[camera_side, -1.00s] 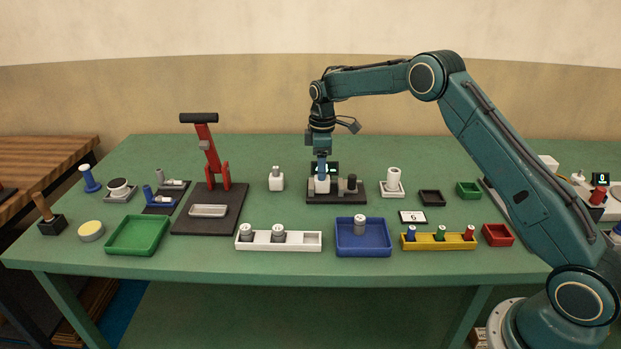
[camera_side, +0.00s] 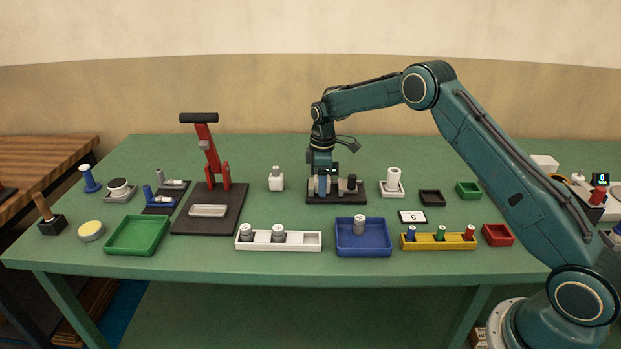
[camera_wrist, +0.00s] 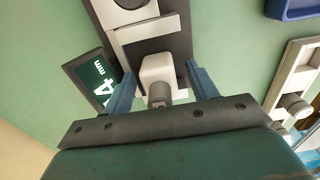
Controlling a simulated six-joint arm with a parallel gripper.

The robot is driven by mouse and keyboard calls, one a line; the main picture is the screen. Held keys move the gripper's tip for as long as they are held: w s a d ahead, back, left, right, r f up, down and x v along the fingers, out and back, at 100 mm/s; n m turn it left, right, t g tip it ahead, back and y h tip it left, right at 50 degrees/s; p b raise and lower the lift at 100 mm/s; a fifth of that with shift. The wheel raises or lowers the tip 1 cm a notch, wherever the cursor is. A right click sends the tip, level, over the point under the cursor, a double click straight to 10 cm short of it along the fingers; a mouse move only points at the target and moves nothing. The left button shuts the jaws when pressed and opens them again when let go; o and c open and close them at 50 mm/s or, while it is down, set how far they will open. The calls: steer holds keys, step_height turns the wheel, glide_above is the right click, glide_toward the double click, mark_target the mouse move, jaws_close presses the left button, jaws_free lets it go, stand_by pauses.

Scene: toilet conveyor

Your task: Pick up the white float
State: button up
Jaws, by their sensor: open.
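The white float (camera_wrist: 158,72), a white rounded block with a grey stub, sits on the dark gauge stand (camera_side: 345,199) at the middle of the table. My gripper (camera_wrist: 162,84) is open, with one blue finger on each side of the float in the wrist view. I cannot tell whether the fingers touch it. In the side view my gripper (camera_side: 322,186) is low over the stand's left part and largely hides the float. A similar white block with a grey top (camera_side: 276,181) stands alone to the left.
A small display (camera_wrist: 100,78) stands close beside the stand. A red-handled press (camera_side: 208,160) is to the left, and a white holder with a roller (camera_side: 391,188) to the right. A white tray (camera_side: 300,241), blue tray (camera_side: 363,249) and yellow rack (camera_side: 438,242) are in front.

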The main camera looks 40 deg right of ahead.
steer(key=c, duration=1.1)
steer(key=shift+o, duration=0.2)
step_height(320, 180, up, 20)
stand_by(0.7)
